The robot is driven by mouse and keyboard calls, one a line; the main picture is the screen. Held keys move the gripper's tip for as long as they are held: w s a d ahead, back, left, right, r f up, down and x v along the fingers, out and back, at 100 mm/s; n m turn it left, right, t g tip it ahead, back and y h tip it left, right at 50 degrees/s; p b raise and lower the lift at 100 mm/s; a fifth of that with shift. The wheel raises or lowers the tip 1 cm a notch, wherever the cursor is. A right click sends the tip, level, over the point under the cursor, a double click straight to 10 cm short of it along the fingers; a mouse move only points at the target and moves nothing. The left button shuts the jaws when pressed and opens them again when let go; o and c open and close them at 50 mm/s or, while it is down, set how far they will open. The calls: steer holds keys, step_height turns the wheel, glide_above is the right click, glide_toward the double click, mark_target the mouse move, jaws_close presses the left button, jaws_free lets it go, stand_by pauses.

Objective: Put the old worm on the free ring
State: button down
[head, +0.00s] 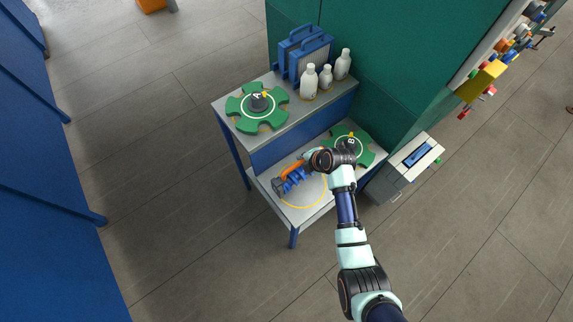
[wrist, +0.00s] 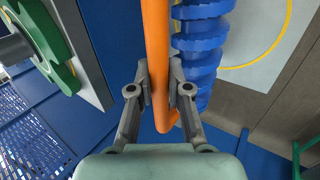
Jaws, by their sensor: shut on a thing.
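The worm is a blue screw (head: 296,177) with an orange bar (head: 291,168) along it and a grey end. My gripper (head: 309,157) is shut on the orange bar, which also shows between the fingers in the wrist view (wrist: 156,60). The blue screw (wrist: 203,45) is just beyond it, to the right. A thin yellow ring (head: 303,207) is marked on the lower shelf. The worm overlaps its upper left part in the head view; I cannot tell whether it touches the shelf. The ring's arc shows in the wrist view (wrist: 270,55).
A green star wheel (head: 366,157) lies on the lower shelf, partly behind my arm. Another green star wheel (head: 246,121) is on the upper shelf, with white bottles (head: 309,82) and blue frames (head: 303,52) behind. A grey box (head: 405,165) stands right of the shelves.

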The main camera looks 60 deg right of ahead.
steer(key=shift+d+r, duration=0.1)
steer(key=shift+d, duration=0.1)
steer(key=shift+a, duration=0.1)
step_height(320, 180, down, 8)
steer(key=b, duration=0.7)
steer(key=shift+f, duration=0.2)
stand_by(0.3)
steer(key=shift+f+b, duration=0.3)
stand_by(0.4)
